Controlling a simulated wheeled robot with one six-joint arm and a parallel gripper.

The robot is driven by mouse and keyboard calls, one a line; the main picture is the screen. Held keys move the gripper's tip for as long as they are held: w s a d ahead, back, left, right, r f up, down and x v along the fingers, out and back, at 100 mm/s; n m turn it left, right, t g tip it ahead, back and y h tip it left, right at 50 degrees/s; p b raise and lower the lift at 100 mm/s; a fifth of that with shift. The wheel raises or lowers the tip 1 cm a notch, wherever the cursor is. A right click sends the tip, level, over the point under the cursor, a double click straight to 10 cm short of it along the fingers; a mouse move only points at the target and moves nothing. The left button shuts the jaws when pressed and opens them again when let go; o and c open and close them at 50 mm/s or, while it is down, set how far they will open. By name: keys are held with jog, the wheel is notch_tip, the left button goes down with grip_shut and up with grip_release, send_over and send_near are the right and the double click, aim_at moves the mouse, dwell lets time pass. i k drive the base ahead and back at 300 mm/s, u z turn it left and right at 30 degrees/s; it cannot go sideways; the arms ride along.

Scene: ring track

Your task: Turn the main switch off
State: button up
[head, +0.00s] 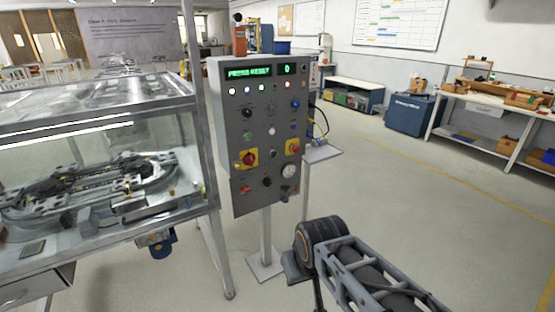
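A grey control panel (262,118) stands on a post in the middle of the head view, facing me. On its lower left is a red knob on a yellow plate (249,158). A second red control on a yellow plate (293,147) sits at the lower right. I cannot read the labels, so I cannot tell which is the main switch, nor its position. My arm reaches in from the bottom right, below and apart from the panel. My gripper is not visible.
The panel's display (249,72) reads "PRESS RESET". A glass-covered ring track machine (95,110) fills the left, with a metal post beside the panel. A small shelf (322,152) juts out at the panel's right. The floor (400,190) to the right is clear.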

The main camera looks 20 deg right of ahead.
aim_at(249, 158)
jog(key=u, duration=0.15)
jog(key=i, duration=1.05)
jog(key=u, duration=0.6)
